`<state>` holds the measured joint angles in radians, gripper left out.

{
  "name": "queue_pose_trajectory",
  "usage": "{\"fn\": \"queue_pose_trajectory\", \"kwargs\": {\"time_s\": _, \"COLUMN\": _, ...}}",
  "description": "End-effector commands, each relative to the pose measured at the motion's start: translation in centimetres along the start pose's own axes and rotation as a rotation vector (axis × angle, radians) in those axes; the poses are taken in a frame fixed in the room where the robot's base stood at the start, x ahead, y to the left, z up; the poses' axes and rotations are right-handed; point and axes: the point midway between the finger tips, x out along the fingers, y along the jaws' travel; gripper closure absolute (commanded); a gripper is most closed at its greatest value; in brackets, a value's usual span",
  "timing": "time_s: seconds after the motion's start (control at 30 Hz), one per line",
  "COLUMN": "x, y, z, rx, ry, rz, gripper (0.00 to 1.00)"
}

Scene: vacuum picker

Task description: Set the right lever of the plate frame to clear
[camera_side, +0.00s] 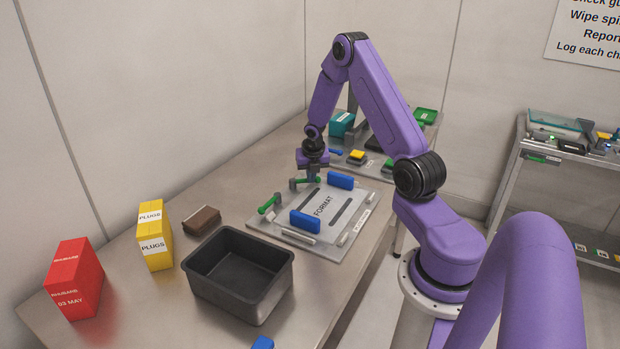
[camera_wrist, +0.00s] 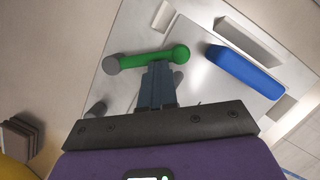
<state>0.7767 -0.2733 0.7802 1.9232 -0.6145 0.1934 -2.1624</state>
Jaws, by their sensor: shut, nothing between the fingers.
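The plate frame (camera_side: 341,242), marked FORMAT, lies flat on the bench with two green levers and two blue blocks. One green lever (camera_side: 269,204) is on its near left side. The other green lever (camera_side: 299,183) is at its far side, directly by my gripper (camera_side: 311,175). In the wrist view this lever (camera_wrist: 148,57) lies across the picture, its grey pivot at left and round green knob at right. My gripper (camera_wrist: 159,70) is shut and empty, its fingertips right against or just beside the lever's middle; I cannot tell if they touch. Any position labels are hidden.
A blue block (camera_side: 341,180) on the frame stands right of my gripper, and another blue block (camera_side: 305,222) stands nearer. A black bin (camera_side: 238,275), a yellow PLUGS box (camera_side: 154,236), a brown block (camera_side: 202,220) and a red box (camera_side: 74,279) stand at left.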

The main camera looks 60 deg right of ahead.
Motion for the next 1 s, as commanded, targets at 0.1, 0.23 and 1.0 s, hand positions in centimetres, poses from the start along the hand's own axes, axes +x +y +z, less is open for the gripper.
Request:
{"fn": "queue_pose_trajectory", "kwargs": {"time_s": 0.1, "x": 0.3, "y": -0.4, "z": 0.7, "rx": 0.004, "ry": 0.002, "rz": -0.003, "gripper": 1.0}}
{"fn": "queue_pose_trajectory", "kwargs": {"time_s": 0.23, "x": 0.5, "y": -0.6, "z": 1.4, "rx": 0.006, "ry": 0.002, "rz": -0.003, "gripper": 1.0}}
{"fn": "queue_pose_trajectory", "kwargs": {"time_s": 1.0, "x": 1.5, "y": -0.1, "z": 4.5, "rx": 0.005, "ry": 0.003, "rz": -0.004, "gripper": 1.0}}
